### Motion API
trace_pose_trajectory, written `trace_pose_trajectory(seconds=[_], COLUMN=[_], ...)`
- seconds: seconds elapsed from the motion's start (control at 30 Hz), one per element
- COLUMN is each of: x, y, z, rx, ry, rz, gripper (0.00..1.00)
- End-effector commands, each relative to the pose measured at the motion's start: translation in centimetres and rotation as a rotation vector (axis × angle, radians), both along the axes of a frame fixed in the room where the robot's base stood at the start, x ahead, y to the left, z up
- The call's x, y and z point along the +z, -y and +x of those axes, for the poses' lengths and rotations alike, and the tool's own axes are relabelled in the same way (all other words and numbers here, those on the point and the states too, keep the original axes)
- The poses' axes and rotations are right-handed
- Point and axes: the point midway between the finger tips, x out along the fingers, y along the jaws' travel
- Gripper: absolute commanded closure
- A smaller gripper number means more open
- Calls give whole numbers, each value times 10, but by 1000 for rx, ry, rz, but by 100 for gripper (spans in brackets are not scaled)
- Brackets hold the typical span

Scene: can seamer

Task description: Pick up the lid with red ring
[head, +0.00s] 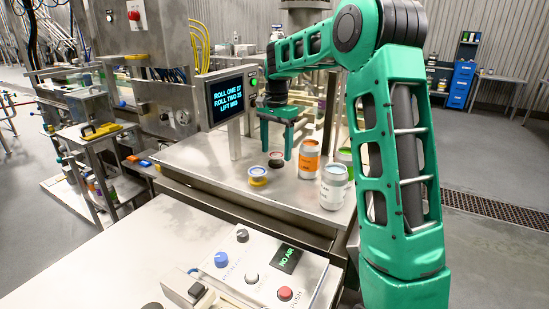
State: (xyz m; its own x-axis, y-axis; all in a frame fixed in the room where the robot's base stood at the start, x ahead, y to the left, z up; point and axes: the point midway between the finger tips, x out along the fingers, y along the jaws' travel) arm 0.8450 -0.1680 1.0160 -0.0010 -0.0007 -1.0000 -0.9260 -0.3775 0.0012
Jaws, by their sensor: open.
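The lid with the red ring (275,155) is a small dark, round piece with a red band, on the steel table (205,165) below the screen. My gripper (277,147) points down with its two green fingers apart, one on each side of the lid in the picture. The fingertips are close to the lid's height; I cannot tell whether they touch it. Nothing is visibly held. Part of the lid's far side is hard to make out.
An orange can (309,160), a silver can (334,190) and a green-marked can (344,155) stand to the right. A screen (226,96) stands at left; a control box (255,268) is nearer.

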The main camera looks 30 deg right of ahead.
Motion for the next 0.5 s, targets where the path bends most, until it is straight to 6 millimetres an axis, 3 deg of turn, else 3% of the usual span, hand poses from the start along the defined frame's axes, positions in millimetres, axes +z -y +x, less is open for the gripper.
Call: trace_pose_trajectory(seconds=[0.5], x=[-4], y=[0], z=[0], rx=[0], ry=[0], rz=[0], gripper=[34])
